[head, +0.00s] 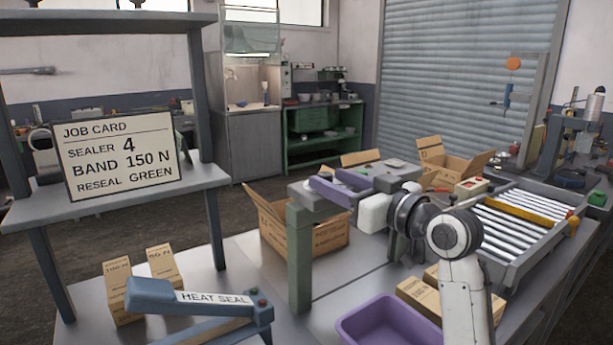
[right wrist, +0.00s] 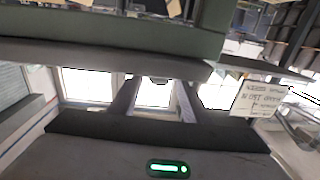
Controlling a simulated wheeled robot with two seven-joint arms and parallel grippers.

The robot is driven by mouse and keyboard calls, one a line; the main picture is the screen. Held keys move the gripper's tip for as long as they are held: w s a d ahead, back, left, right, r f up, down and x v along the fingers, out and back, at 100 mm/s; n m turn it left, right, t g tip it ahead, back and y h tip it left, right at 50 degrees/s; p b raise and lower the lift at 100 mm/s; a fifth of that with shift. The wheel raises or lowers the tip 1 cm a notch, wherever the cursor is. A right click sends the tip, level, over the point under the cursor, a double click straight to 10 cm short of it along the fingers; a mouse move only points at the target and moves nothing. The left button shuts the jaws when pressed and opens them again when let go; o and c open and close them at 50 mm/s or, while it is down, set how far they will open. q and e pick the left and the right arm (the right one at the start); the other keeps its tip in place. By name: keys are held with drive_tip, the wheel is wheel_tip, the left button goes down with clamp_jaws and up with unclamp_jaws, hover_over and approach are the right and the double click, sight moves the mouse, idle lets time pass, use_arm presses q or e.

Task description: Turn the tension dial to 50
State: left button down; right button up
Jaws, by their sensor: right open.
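I cannot make out a tension dial in either view. My right gripper (head: 326,178) is open at the middle of the head view, its two purple-edged fingers pointing left above a grey-topped green post (head: 300,260). In the right wrist view the open fingers (right wrist: 155,88) have nothing visible between them, and a grey-green beam (right wrist: 110,38) crosses beyond them. A job card (head: 118,153) at the left reads sealer 4, band 150 N, reseal green. My left gripper is out of view.
A blue heat sealer (head: 190,300) and small labelled cartons (head: 117,285) stand at front left. A purple tray (head: 390,318) lies at front centre. An open cardboard box (head: 325,237) stands behind the post. A roller conveyor (head: 515,222) is at right.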

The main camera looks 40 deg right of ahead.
drive_tip(key=shift+w, duration=0.65)
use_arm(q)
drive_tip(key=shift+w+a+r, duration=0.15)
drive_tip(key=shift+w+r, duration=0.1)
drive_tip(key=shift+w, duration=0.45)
use_arm(e)
drive_tip(key=shift+s, duration=0.15)
drive_tip(key=shift+c, duration=1)
drive_tip(key=c, duration=0.8)
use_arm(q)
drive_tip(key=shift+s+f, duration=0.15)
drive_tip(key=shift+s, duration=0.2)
use_arm(e)
drive_tip(key=shift+c, duration=0.2)
drive_tip(key=o, duration=1)
drive_tip(key=shift+o, duration=0.2)
